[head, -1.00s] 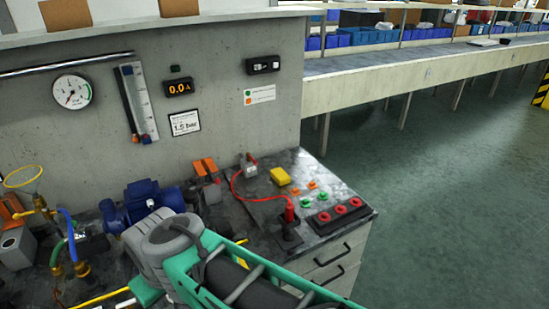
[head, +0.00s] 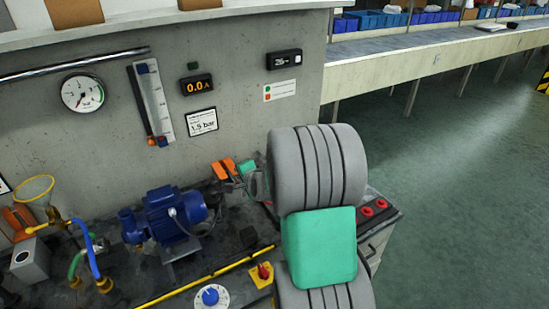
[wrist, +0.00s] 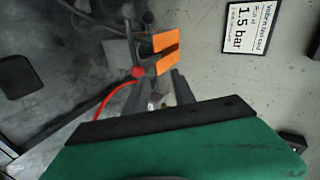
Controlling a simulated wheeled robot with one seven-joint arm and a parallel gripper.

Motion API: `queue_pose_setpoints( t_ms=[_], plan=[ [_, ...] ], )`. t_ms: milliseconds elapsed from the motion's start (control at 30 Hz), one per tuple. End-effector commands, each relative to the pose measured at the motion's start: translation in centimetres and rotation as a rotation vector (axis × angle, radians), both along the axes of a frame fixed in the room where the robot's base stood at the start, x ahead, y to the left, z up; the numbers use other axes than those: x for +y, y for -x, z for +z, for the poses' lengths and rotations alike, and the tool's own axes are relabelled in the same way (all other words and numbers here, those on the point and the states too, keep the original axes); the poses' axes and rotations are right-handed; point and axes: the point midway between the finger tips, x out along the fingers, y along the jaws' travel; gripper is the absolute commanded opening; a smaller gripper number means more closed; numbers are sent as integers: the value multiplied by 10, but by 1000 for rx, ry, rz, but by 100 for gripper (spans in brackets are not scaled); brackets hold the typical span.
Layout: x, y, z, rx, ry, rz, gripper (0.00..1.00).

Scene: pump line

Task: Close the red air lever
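My gripper (wrist: 158,82) shows in the wrist view with two dark fingers apart and a small pale fitting (wrist: 155,100) visible between them. A small red part (wrist: 138,72) and a red hose (wrist: 118,92) lie beside the fingertips. The red part may be the air lever; its position is unclear. No clear contact shows.
A blue pump (head: 172,212) stands left of my arm. A red switch on a yellow plate (head: 261,275) and a blue knob (head: 211,296) are in front. The wall rises close behind.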

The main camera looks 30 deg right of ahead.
Motion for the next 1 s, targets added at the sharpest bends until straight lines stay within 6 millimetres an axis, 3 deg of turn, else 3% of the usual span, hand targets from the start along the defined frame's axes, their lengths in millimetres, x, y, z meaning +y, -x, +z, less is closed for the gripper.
queue_pose_setpoints(
  t_ms=[33,100,200,300,467,767,1000],
  plan=[
    [-35,-8,-15,-76,-119,-125,31],
    [-76,-15,-28,-216,-278,-282,31],
    [-120,-11,-43,-373,-448,-436,31],
    [-142,-6,-51,-466,-539,-510,31],
    [-152,-19,-54,-494,-564,-526,31],
    [-170,-68,-66,-490,-561,-523,31],
    [-174,-76,-69,-490,-561,-523,31]
  ],
)
